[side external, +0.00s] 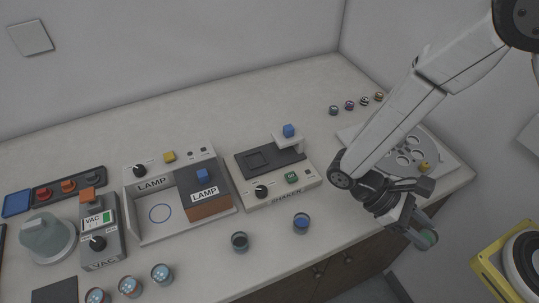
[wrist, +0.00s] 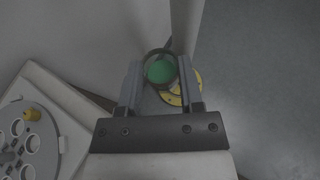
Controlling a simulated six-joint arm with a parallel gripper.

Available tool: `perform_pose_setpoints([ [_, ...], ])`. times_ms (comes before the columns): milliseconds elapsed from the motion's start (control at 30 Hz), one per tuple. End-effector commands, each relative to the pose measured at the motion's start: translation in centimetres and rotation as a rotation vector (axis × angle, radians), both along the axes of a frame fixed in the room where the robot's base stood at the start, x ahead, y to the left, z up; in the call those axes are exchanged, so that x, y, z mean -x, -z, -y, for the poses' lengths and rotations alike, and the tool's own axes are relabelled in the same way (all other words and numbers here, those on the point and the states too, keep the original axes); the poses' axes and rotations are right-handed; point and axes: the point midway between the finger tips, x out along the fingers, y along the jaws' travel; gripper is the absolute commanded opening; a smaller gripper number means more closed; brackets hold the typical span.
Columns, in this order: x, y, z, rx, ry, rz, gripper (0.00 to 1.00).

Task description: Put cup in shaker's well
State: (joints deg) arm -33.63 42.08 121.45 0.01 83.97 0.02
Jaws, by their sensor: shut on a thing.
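My gripper (side external: 414,229) is shut on a small round cup (side external: 428,238) with green contents. In the wrist view the cup (wrist: 160,69) sits between the two fingers (wrist: 160,86), its round opening facing the camera. It is held off the bench, past the front right edge. The shaker (side external: 284,190) stands mid-bench, to the left of my gripper and well apart from it. The recess looks empty.
Two cups stand before the shaker, one dark (side external: 240,242) and one blue (side external: 301,223). A lamp box (side external: 186,222) and vacuum unit (side external: 101,252) stand to the left. A plate with a holed disc (side external: 448,155) lies behind my gripper. A yellow-framed object (side external: 485,262) is at lower right.

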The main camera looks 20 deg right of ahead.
Motion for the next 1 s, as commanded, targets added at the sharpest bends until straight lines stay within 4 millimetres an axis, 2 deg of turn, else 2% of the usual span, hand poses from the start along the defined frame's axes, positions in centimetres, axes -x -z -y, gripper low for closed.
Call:
perform_pose_setpoints([
  [233,-2.7,0.0,1.5,0.000,-0.329,0.000,0.00],
  [500,-6.3,-0.5,2.0,0.000,-0.680,0.000,0.00],
  [767,-10.3,-1.4,1.2,0.000,-1.014,0.002,0.00],
  [1000,-13.9,-2.6,-0.8,-0.001,-1.320,0.001,0.00],
])
